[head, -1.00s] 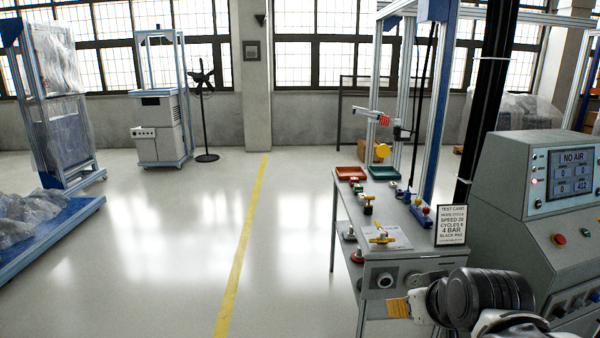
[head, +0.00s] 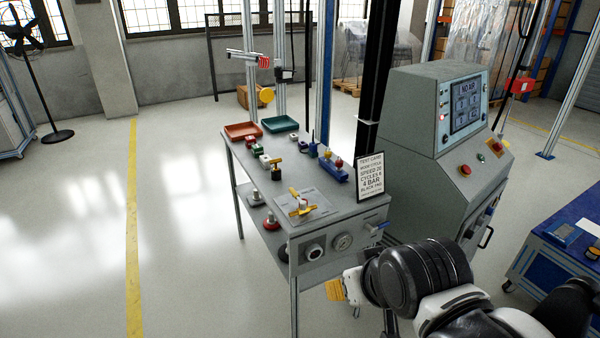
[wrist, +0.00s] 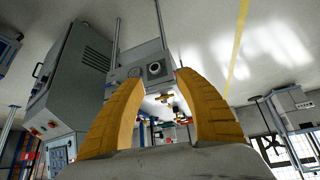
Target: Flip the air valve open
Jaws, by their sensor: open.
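The grey front panel of the test bench (head: 335,245) carries a round black-ringed fitting (head: 315,252), a pressure gauge (head: 342,242) and, at its right end, a small blue lever (head: 377,226) that looks like the air valve. The lever lies roughly level, but its exact setting is too small to tell. My gripper (head: 335,290) is in front of and below the panel in the head view, apart from it. In the wrist view its two orange fingers (wrist: 160,105) are spread and empty, with the panel (wrist: 140,62) beyond them. The lever is not clear there.
The bench top holds a red tray (head: 243,131), a green tray (head: 280,124), several small parts and a test card (head: 370,176). The control console (head: 440,140), its screen reading NO AIR, stands right of the bench.

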